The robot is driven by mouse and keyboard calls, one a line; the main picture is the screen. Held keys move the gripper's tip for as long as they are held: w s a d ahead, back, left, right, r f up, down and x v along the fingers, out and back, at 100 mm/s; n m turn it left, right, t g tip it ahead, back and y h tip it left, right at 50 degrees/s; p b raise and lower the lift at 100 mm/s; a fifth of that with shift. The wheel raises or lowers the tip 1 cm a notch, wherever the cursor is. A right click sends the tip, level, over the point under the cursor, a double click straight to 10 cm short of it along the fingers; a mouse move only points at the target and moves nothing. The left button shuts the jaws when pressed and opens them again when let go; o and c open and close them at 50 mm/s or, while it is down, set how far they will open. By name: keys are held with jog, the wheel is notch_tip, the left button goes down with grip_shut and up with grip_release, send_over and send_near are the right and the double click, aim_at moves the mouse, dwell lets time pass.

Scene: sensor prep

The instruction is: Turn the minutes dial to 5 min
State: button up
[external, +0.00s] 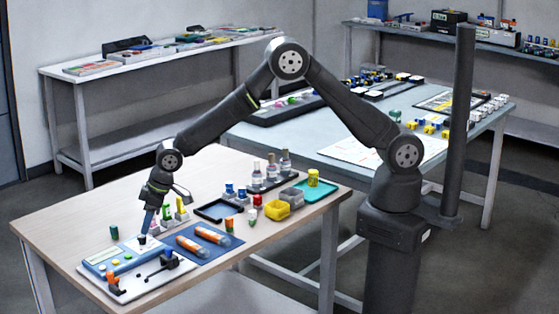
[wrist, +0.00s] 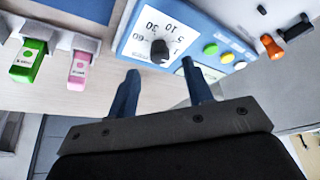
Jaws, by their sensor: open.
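The minutes dial (wrist: 159,51) is a black knob on a white scale face with the numbers 5, 10, 30 and 60, upside down or tilted in the wrist view. Which number it points to is too small to tell. It sits on a blue and white panel (wrist: 132,48), which is on the near left of the table in the external view (external: 92,268). My gripper (wrist: 158,70) is open and empty, its two blue fingers either side of the knob's line. In the external view, my gripper (external: 147,226) points down close above the dial; contact cannot be told.
Green (wrist: 28,60) and pink (wrist: 79,67) labelled blocks stand left of the panel in the wrist view. Orange tubes (external: 212,234) lie on a blue mat nearby.

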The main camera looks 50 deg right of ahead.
aim_at(142, 236)
jog(key=shift+x, duration=1.7)
jog(key=c, duration=1)
jog(key=shift+n, duration=0.4)
jog(key=n, duration=0.2)
jog(key=n+g+y, duration=0.1)
jog(key=n, duration=0.1)
jog(key=shift+w+d+g, duration=0.1)
jog(key=shift+w+g, duration=0.15)
jog(key=shift+g, duration=0.05)
jog(key=shift+w+n+g, duration=0.15)
jog(key=shift+n+g, duration=0.55)
jog(key=shift+n, duration=1.2)
